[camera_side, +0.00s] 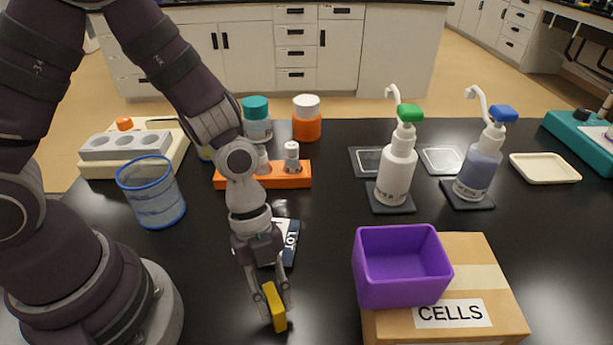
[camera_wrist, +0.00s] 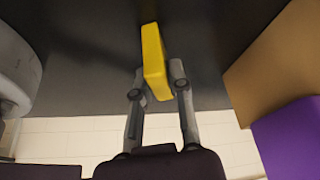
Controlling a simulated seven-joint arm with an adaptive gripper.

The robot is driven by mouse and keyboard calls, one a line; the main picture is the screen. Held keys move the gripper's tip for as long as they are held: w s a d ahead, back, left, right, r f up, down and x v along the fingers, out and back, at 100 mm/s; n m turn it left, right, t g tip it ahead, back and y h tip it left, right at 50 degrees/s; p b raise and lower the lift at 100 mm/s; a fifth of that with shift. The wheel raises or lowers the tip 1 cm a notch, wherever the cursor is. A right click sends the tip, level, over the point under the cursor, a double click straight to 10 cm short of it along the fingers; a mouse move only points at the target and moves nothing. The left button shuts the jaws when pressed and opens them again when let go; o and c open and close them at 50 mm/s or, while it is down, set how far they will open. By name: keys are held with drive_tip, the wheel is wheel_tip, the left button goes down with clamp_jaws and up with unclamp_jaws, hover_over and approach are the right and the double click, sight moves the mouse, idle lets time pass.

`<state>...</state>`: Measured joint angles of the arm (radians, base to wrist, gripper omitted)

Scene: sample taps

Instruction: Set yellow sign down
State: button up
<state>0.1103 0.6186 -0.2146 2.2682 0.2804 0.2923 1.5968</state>
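The yellow sign (camera_side: 274,308) is a small yellow block between the fingertips of my gripper (camera_side: 272,297) in the side view. It is low over the black bench near its front edge, slightly tilted; I cannot tell whether it touches the bench. In the wrist view the yellow sign (camera_wrist: 153,58) sticks out beyond the fingers of my gripper (camera_wrist: 157,85), which are shut on its near end. Its face and any marking are not readable.
A cardboard box labelled CELLS (camera_side: 488,290) with a purple bin (camera_side: 402,295) on it stands to the right. A dark LOT card (camera_side: 290,245) lies behind my gripper. A blue-rimmed cup (camera_side: 152,195) and orange rack (camera_side: 235,182) stand farther back. Bench around the sign is clear.

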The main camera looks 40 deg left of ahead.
drive_tip(key=o, duration=0.4)
drive_tip(key=shift+o, duration=0.2)
drive_tip(key=shift+r, duration=0.1)
drive_tip(key=a+r+n+t+y, duration=0.2)
drive_tip(key=a+r+n+t, duration=0.1)
drive_tip(key=a+r+n, duration=0.4)
drive_tip(key=a+r+n+t+y, duration=0.2)
drive_tip(key=a+r+n+t, duration=0.2)
drive_tip(key=r+n, duration=0.7)
drive_tip(key=a+n, duration=0.2)
drive_tip(key=n, duration=0.2)
drive_tip(key=shift+w+a, duration=0.3)
drive_tip(key=shift+a, duration=0.1)
